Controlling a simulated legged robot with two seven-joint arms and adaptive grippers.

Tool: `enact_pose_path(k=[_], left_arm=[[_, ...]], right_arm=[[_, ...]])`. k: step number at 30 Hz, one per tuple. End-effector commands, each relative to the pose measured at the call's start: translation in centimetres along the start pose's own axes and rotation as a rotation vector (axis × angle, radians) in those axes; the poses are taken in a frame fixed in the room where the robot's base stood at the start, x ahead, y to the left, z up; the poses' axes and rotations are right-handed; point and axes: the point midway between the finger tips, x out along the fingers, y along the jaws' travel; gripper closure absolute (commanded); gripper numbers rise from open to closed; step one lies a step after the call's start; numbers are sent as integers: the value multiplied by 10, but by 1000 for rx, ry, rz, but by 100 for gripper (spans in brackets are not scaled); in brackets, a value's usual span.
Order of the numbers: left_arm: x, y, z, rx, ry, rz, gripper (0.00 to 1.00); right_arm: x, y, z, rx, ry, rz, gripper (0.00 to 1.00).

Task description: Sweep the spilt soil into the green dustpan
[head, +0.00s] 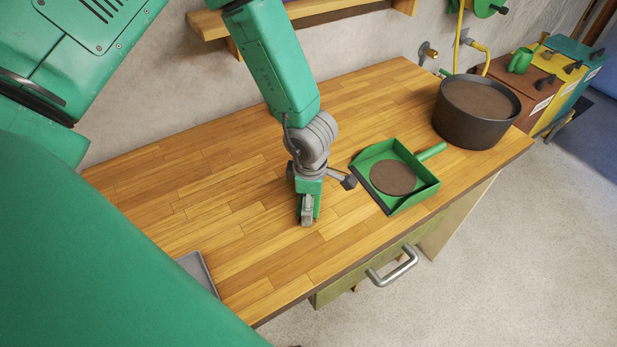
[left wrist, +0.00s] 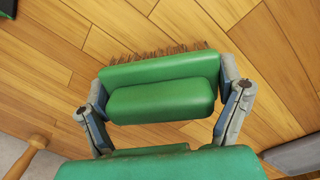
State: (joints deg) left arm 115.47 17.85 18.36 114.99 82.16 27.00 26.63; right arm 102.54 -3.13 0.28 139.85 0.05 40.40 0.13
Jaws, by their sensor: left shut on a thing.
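The green dustpan (head: 427,187) lies on the wooden bench with its handle pointing to the back right. A round, flat brown patch of soil (head: 393,177) lies inside it. I see no soil on the bare boards in view. My left gripper (head: 307,215) points down at the bench, left of the dustpan and apart from it. My right gripper is not in view.
A dark round pot (head: 463,127) full of soil stands at the bench's right end. A grey tray (head: 197,268) lies at the near left edge. A drawer handle (head: 393,268) sticks out in front. The left and back bench are clear.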

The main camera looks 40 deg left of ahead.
Motion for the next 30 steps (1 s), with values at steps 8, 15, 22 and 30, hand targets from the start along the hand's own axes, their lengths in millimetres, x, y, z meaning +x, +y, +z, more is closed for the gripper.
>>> enact_pose_path(k=[8, 15, 22, 30], left_arm=[[0, 0, 1, 1, 2, 0, 45], [-23, 2, 0, 0, 0, 0, 45], [-42, 5, 0, -1, 0, 3, 45], [-66, 7, 0, 0, -1, 2, 45]], right_arm=[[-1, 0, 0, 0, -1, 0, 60], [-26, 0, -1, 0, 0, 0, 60], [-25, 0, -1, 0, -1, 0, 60], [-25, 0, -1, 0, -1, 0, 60]])
